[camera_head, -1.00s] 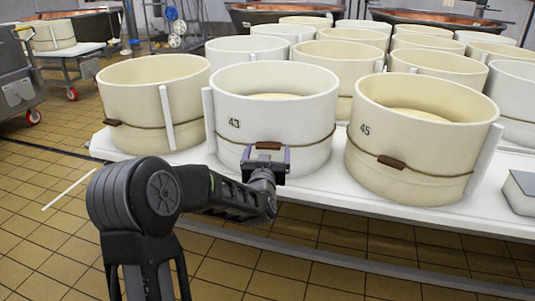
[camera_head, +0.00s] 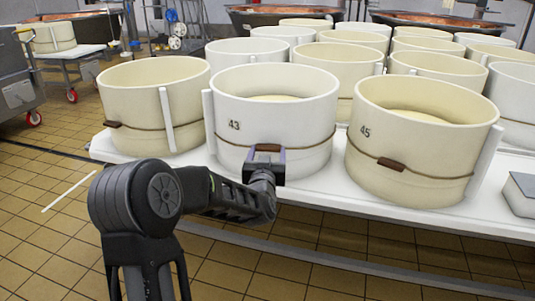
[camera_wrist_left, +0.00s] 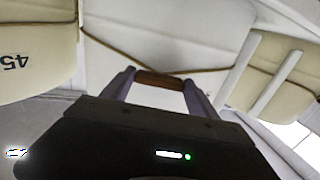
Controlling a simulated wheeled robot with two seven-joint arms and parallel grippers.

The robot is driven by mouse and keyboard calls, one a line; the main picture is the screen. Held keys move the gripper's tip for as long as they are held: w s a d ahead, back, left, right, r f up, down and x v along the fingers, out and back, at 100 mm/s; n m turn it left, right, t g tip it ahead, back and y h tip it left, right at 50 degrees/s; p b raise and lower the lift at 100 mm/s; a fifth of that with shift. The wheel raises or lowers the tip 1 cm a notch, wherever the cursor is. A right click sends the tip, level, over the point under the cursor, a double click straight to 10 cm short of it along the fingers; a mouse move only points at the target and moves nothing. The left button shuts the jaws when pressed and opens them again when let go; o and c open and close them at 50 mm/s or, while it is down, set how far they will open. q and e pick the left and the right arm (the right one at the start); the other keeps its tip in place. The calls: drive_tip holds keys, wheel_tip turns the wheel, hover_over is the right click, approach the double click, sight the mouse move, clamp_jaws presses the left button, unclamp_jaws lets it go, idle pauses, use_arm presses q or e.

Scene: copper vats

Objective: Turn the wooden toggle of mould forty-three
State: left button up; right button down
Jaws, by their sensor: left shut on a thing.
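Mould forty-three (camera_head: 275,117) is a white, open-topped round mould with "43" on its side, in the front row of the white table. A cord runs around it, with a small brown wooden toggle (camera_head: 267,147) at its front. The toggle also shows in the left wrist view (camera_wrist_left: 158,80), lying crosswise between the fingertips. My left gripper (camera_head: 267,155) is shut on the toggle, against the mould's front. In the head view the fingers hide part of the toggle. My right gripper is out of view.
Mould forty-five (camera_head: 415,150) stands close on the right, with its own brown toggle (camera_head: 391,164). A cream mould (camera_head: 140,105) stands on the left. More moulds fill the white table (camera_head: 335,196) behind. A grey block (camera_head: 520,192) lies at the right edge.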

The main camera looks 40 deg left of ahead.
use_arm(q)
drive_tip(key=shift+c, duration=0.6)
drive_tip(key=shift+m, duration=0.3)
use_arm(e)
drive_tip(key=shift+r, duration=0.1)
use_arm(q)
drive_tip(key=m+p, duration=0.1)
drive_tip(key=m, duration=0.3)
drive_tip(key=shift+r, duration=0.1)
drive_tip(key=m+p, duration=0.2)
drive_tip(key=m, duration=0.2)
drive_tip(key=shift+m, duration=0.3)
drive_tip(key=m+p, duration=0.3)
drive_tip(key=m, duration=0.2)
drive_tip(key=shift+r+m, duration=0.1)
drive_tip(key=shift+m, duration=0.2)
drive_tip(key=shift+s+a+m+p, duration=0.1)
drive_tip(key=shift+m+p, duration=0.85)
drive_tip(key=shift+m, duration=0.65)
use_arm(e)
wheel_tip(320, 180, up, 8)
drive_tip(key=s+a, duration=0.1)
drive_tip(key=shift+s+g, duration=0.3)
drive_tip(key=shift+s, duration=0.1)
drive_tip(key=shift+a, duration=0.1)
